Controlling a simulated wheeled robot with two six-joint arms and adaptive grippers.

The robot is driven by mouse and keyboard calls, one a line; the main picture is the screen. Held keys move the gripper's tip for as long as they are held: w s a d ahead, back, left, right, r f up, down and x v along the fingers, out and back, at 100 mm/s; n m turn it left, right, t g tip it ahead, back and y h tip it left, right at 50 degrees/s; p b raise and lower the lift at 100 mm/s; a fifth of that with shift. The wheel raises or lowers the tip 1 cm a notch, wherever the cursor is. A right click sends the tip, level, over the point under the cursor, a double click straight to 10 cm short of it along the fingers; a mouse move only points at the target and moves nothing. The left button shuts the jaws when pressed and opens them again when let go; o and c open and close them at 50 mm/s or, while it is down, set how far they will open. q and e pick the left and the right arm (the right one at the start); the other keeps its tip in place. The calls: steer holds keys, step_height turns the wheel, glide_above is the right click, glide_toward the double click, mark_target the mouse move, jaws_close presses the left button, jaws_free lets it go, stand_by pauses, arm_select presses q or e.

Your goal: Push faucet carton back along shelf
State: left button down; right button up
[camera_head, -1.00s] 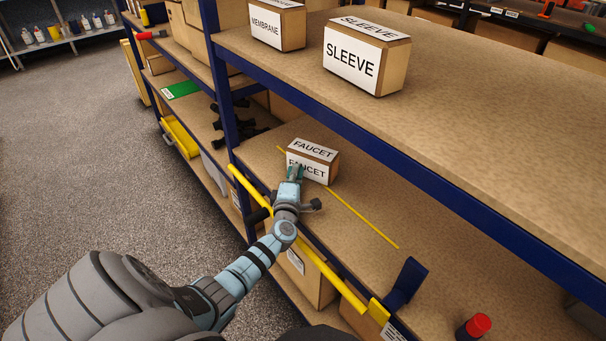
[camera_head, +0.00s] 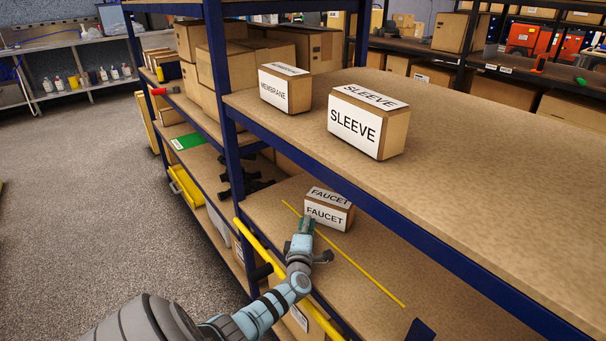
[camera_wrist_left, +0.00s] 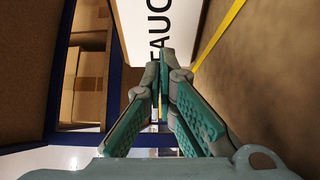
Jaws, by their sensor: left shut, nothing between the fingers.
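The faucet carton (camera_head: 328,212), a small brown box with white FAUCET labels, stands upright on the middle shelf (camera_head: 370,250). In the head view its front bottom edge lies at or just behind the yellow line (camera_head: 365,272). My left gripper (camera_head: 307,223) is shut and empty, its tips at the lower left of the carton's front face. In the left wrist view the closed fingertips (camera_wrist_left: 164,62) overlap the carton's white label (camera_wrist_left: 150,25); I cannot tell whether they touch it. The yellow line (camera_wrist_left: 220,35) runs beside it. My right gripper is not in view.
The upper shelf's blue beam (camera_head: 400,220) passes above and in front of the carton. A sleeve carton (camera_head: 368,122) and a membrane carton (camera_head: 285,90) stand on the upper shelf. Black fittings (camera_head: 240,180) lie left of the carton. A yellow rail (camera_head: 262,250) runs along the middle shelf's front.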

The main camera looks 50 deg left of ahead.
arm_select(q)
steer(key=s, duration=0.1)
steer(key=s+p, duration=0.1)
steer(key=s+d, duration=0.1)
steer(key=shift+s+r, duration=0.35)
steer(key=p+v, duration=0.2)
steer(key=v, duration=0.5)
steer(key=shift+w+d+f+p, duration=0.1)
steer(key=shift+d+f+p, duration=0.1)
steer(key=shift+d+p, duration=0.1)
steer(key=shift+s+d, duration=0.1)
steer(key=shift+s, duration=0.15)
steer(key=shift+w+f, duration=0.1)
